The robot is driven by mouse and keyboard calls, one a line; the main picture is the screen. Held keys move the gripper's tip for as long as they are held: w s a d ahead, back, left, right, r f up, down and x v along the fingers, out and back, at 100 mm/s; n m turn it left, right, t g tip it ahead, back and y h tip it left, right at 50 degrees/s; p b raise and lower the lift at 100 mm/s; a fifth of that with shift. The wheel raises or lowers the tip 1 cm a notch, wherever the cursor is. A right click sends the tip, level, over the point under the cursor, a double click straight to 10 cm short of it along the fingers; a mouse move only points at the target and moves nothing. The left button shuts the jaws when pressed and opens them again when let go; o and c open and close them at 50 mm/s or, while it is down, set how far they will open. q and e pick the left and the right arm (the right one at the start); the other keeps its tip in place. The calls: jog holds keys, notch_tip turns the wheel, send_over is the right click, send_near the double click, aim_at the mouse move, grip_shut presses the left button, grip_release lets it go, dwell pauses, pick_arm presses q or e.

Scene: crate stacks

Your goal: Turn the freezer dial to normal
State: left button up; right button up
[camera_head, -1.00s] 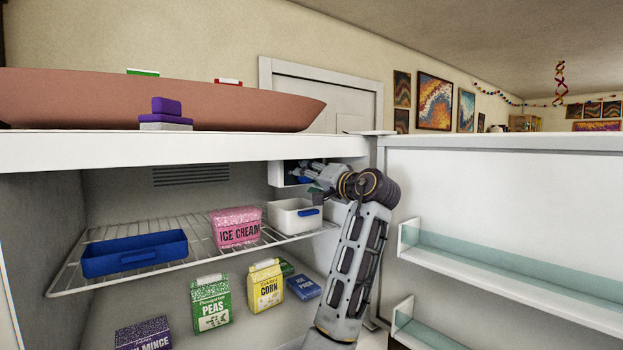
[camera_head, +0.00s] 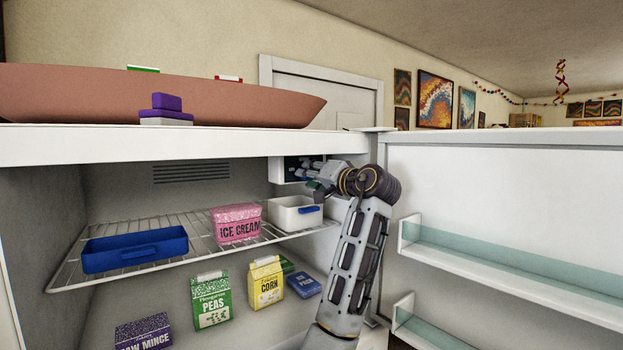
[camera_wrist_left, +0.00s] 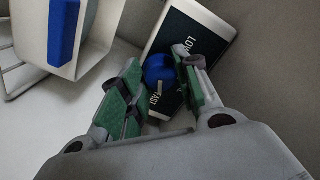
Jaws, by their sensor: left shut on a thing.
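The freezer dial (camera_wrist_left: 157,68) is a round blue knob on a dark panel with a white frame (camera_wrist_left: 212,22). In the left wrist view, "LOW" is printed on the panel above the dial and "FAST" below it. A pale mark shows on the dial's lower part, near "FAST". My left gripper (camera_wrist_left: 160,78) has its green-padded fingers on either side of the dial and is shut on it. In the head view, the left gripper (camera_head: 312,172) is at the panel (camera_head: 290,168) at the freezer's upper right, and mostly hides the dial. My right gripper is not in view.
A white bin with a blue handle (camera_head: 284,217) stands just below the gripper on the wire shelf (camera_head: 190,226). The ice cream box (camera_head: 228,211) and blue tray (camera_head: 110,242) are left of it. The open freezer door (camera_head: 480,180) is at the right.

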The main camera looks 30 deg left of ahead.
pick_arm(q)
jog(key=n+b, duration=0.2)
jog(key=n, duration=0.1)
jog(key=shift+f+b, duration=0.2)
jog(key=shift+b, duration=0.1)
jog(key=n+b, duration=0.2)
jog(key=n, duration=0.1)
jog(key=n+b, duration=0.1)
jog(key=n, duration=0.3)
jog(key=shift+b, duration=0.4)
jog(key=shift+w+r+n+b, duration=0.1)
jog(key=shift+n+b, duration=0.4)
jog(key=shift+n, duration=0.9)
jog(key=o, duration=1)
jog(key=shift+o, duration=0.3)
